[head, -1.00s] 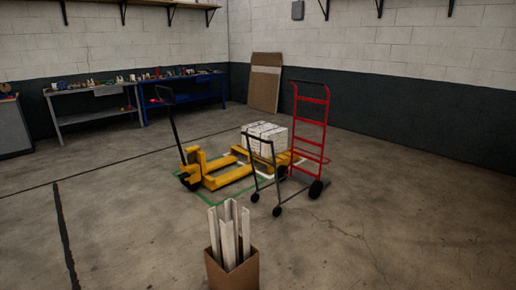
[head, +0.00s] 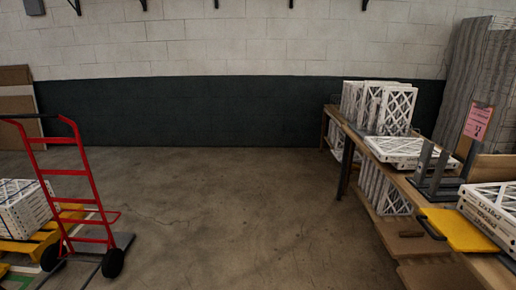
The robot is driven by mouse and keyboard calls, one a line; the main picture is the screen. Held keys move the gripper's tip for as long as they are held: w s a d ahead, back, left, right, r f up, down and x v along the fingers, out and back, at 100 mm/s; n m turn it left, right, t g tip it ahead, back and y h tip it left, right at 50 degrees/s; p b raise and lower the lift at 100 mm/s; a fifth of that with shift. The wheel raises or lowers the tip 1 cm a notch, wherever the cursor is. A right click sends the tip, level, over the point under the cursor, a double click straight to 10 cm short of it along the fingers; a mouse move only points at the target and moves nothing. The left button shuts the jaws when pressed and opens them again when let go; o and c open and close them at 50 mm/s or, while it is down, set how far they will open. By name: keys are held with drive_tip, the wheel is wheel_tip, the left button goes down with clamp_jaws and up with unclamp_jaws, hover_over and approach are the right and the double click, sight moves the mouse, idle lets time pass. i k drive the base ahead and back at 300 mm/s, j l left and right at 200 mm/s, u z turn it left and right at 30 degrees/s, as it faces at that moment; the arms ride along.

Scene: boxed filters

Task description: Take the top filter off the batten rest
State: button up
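White-framed filters with lattice faces are on a wooden bench (head: 425,206) at the right of the head view. One or more filters lie flat (head: 405,150) on the bench, near its middle. Another flat stack of filters (head: 493,209) is cut off by the right edge. Several more filters stand upright (head: 396,109) at the bench's far end. I cannot tell which flat filters lie on the batten rest; no battens show clearly. My gripper is not in view.
A yellow board (head: 462,231) and grey metal uprights (head: 437,163) are on the bench. More filters (head: 385,190) stand on its lower shelf. A pink sign (head: 478,122) is behind. A red hand truck (head: 85,195) stands left, beside boxed goods (head: 22,208). The middle floor is open.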

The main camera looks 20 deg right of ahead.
sight(386, 149)
drive_tip(key=i+z, duration=0.25)
drive_tip(key=i, duration=0.35)
drive_tip(key=i+z, duration=0.3)
drive_tip(key=i, duration=0.25)
drive_tip(key=i+j+z, duration=0.25)
drive_tip(key=i, duration=0.3)
